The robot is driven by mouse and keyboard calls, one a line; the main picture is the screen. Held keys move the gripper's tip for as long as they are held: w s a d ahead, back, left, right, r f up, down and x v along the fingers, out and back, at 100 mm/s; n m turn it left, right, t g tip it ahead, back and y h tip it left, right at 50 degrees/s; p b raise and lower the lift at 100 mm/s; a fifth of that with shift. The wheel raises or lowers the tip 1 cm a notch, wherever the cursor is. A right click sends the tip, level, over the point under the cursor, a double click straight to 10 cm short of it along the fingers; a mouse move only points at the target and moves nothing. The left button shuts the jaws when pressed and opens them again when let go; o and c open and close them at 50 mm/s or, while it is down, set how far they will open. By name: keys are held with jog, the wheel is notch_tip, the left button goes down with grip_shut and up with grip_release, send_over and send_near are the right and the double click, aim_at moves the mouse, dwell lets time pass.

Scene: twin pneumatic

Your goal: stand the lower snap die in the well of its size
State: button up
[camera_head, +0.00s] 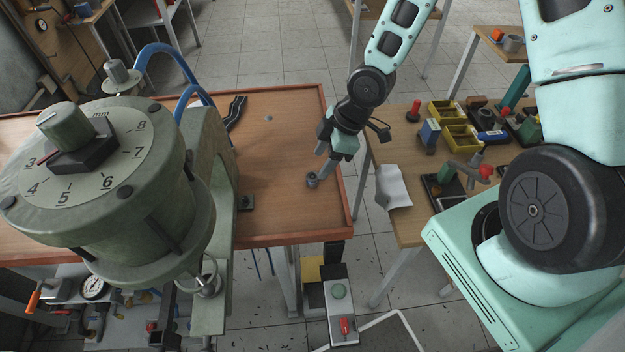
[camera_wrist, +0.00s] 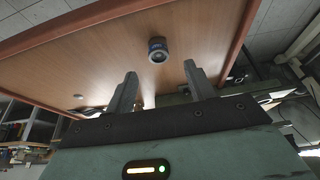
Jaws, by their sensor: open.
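A small grey ring-shaped die (camera_head: 312,180) stands on the brown table near its right edge. In the wrist view the die (camera_wrist: 158,50) shows a dark round opening and a bluish band. My gripper (camera_head: 323,162) is open and empty, just above and beside the die. In the wrist view the fingers of my gripper (camera_wrist: 160,69) are spread, with the die beyond their tips. A small grey disc (camera_head: 268,118) lies farther back on the table; I cannot tell what it is. I cannot make out a well for the die.
A large green press with a dial (camera_head: 95,175) stands on the left, with blue hoses behind it. The brown table (camera_head: 285,222) has a raised rim. A side table on the right holds yellow bins (camera_head: 455,138), tools and a white sheet (camera_head: 392,187). The table around the die is clear.

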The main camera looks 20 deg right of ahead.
aim_at(312, 176)
jog(key=shift+p+x, duration=0.65)
jog(key=shift+x, duration=2.15)
jog(key=shift+d, duration=0.15)
grip_shut()
